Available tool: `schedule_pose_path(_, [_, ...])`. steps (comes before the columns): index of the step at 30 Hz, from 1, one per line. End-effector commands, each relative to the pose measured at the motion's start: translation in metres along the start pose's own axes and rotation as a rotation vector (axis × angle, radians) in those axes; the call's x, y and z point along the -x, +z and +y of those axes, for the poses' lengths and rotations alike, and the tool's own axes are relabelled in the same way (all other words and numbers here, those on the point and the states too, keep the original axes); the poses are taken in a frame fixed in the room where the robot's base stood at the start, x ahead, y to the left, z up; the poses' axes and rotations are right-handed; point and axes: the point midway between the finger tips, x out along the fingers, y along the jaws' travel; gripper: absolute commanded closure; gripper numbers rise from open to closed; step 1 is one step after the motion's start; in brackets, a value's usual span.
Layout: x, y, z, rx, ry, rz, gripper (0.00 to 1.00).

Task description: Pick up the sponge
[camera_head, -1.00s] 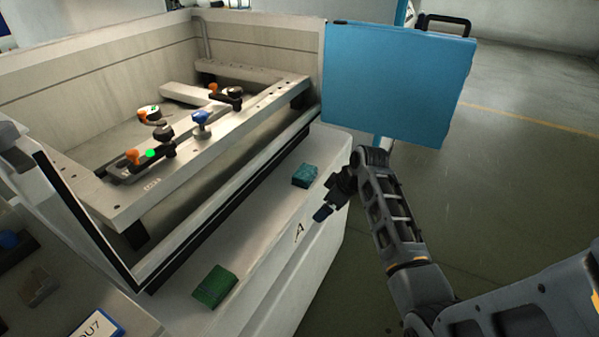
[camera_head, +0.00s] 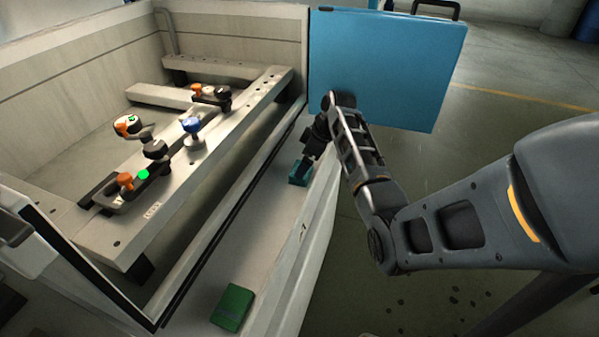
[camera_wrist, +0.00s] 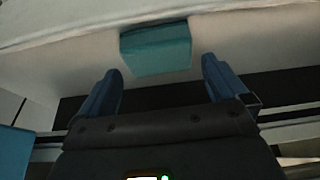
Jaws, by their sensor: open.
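A teal block (camera_head: 299,174), which looks like a sponge, lies on the pale ledge (camera_head: 262,245) along the front of the machine. In the wrist view the teal block (camera_wrist: 156,48) is beyond my fingertips, centred roughly between them. My gripper (camera_wrist: 161,72) is open, with its two blue fingers apart on either side and nothing held between them. In the head view my gripper (camera_head: 306,157) is over the far part of the ledge at the teal block and partly hides it. A green block (camera_head: 233,307) lies nearer on the same ledge, apart from my gripper.
A blue panel (camera_head: 385,65) stands close behind my gripper. Left of the ledge is the open machine tank with a metal frame (camera_head: 185,185) carrying clamps and knobs, including a blue knob (camera_head: 192,126). A dark rail (camera_head: 225,215) edges the tank. Open floor lies right.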

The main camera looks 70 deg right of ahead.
Motion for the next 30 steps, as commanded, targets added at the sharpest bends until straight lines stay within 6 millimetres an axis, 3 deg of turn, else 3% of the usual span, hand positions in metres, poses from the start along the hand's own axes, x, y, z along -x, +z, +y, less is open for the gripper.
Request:
schedule_pose_path(9, [-0.040, 0.000, 0.002, -0.001, 0.000, -0.001, 0.00])
schedule_pose_path(18, [-0.045, 0.000, 0.002, 0.000, 0.001, 0.000, 0.00])
schedule_pose_path(30, [-0.045, 0.000, 0.002, 0.000, 0.001, 0.000, 0.35])
